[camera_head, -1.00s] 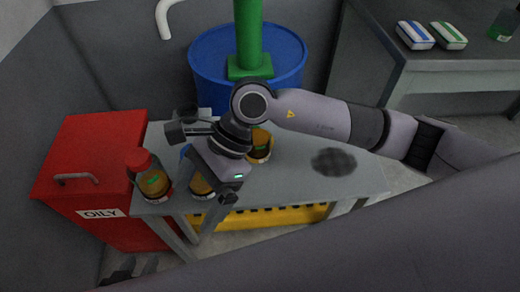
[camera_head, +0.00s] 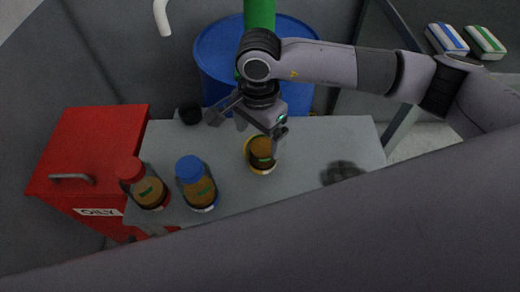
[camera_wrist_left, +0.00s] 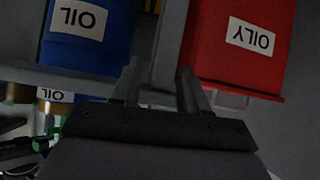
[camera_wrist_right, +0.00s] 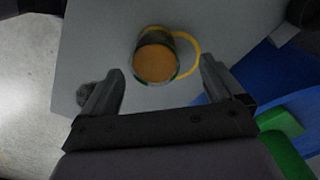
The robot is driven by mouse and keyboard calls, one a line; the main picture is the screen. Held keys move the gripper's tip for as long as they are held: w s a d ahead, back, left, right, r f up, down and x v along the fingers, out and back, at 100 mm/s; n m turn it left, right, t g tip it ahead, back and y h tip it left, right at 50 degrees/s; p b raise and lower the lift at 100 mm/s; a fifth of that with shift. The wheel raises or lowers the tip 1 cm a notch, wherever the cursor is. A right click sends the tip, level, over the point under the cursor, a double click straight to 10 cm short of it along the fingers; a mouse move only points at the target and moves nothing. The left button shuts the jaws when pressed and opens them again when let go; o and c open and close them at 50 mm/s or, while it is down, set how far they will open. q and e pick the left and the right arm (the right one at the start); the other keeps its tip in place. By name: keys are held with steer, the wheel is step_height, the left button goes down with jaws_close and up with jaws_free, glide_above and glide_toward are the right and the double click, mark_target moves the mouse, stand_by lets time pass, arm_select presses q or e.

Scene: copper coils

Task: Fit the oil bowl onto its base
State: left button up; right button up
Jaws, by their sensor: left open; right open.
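A small round bowl of amber oil (camera_head: 263,152) stands on the grey table and also shows in the right wrist view (camera_wrist_right: 156,64). A yellow ring (camera_wrist_right: 198,55) shows beside it, partly hidden behind it. I cannot tell whether the ring belongs to a base. My right gripper (camera_head: 246,134) is open above the bowl, with the bowl showing beyond the fingertips (camera_wrist_right: 162,80) and apart from them. My left gripper (camera_wrist_left: 157,75) is open and empty, facing the red bin side; the head view hardly shows it.
A red-capped bottle (camera_head: 150,192) and a blue-capped bottle (camera_head: 201,192) stand at the table's left. A small black cylinder (camera_head: 189,114) is at the back left; a dark patch (camera_head: 343,172) lies right. The red bin (camera_head: 92,150) and blue drum (camera_head: 212,62) border the grey table (camera_head: 305,135).

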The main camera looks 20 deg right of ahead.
mark_target(262, 151)
steer(key=shift+s+d+f, duration=0.1)
steer(key=shift+s+f, duration=0.1)
steer(key=shift+f, duration=0.6)
steer(key=f, duration=0.4)
steer(key=shift+s+d+f, duration=0.1)
steer(key=shift+d+f, duration=0.15)
steer(key=shift+f, duration=0.05)
steer(key=c, duration=1.3)
arm_select(q)
steer(key=shift+s+f, duration=0.4)
steer(key=shift+s, duration=0.1)
arm_select(e)
steer(key=shift+r, duration=0.1)
steer(key=shift+r, duration=0.1)
